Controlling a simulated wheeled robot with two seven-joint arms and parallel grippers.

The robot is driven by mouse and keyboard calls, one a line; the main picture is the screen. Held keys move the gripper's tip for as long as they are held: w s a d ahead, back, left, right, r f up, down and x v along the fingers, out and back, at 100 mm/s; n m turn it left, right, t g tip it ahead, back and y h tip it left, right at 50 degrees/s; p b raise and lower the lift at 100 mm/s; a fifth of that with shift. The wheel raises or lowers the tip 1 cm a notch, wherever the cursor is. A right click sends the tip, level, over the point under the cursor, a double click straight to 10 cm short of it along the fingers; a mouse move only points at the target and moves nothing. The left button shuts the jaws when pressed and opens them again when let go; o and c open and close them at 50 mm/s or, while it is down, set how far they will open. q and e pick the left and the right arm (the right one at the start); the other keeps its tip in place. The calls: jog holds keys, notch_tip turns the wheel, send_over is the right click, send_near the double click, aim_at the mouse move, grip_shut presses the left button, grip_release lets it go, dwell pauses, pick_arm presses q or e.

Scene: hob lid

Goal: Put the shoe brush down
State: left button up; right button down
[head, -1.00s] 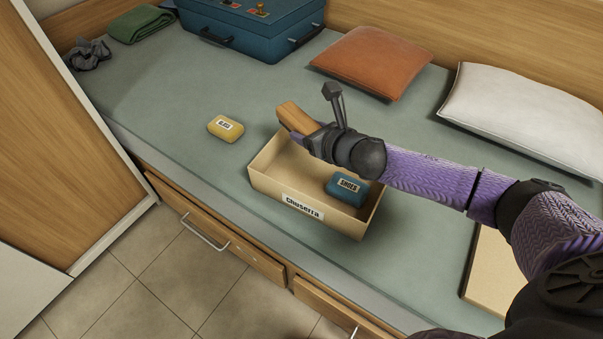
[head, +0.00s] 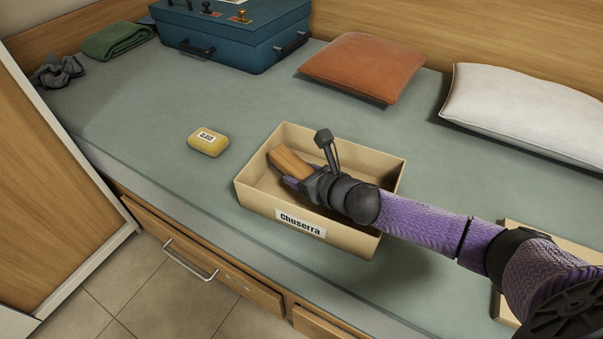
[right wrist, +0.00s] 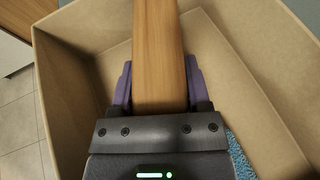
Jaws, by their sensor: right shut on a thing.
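The shoe brush (head: 290,161) shows its wooden back, and its bristles are hidden. My right gripper (head: 296,178) is shut on it, inside the cardboard box (head: 262,204) labelled "Chuserra". In the right wrist view the brush (right wrist: 158,50) runs between the two fingers (right wrist: 158,90), with the box walls (right wrist: 262,60) around it. I cannot tell whether the brush touches the box floor. A blue textured thing (right wrist: 238,157) shows in the box beside the gripper; in the head view my arm hides it. My left gripper is not in view.
The box stands on the green bed (head: 150,110). A yellow packet (head: 208,142) labelled "GLASS" lies left of it. A blue case (head: 235,38), an orange cushion (head: 364,67) and a white pillow (head: 525,115) lie farther back. A beige board or lid (head: 545,240) is at right.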

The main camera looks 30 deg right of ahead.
jog(key=shift+f, duration=0.45)
jog(key=shift+c, duration=1.2)
grip_release()
jog(key=shift+o, duration=1)
jog(key=shift+s+f, duration=0.1)
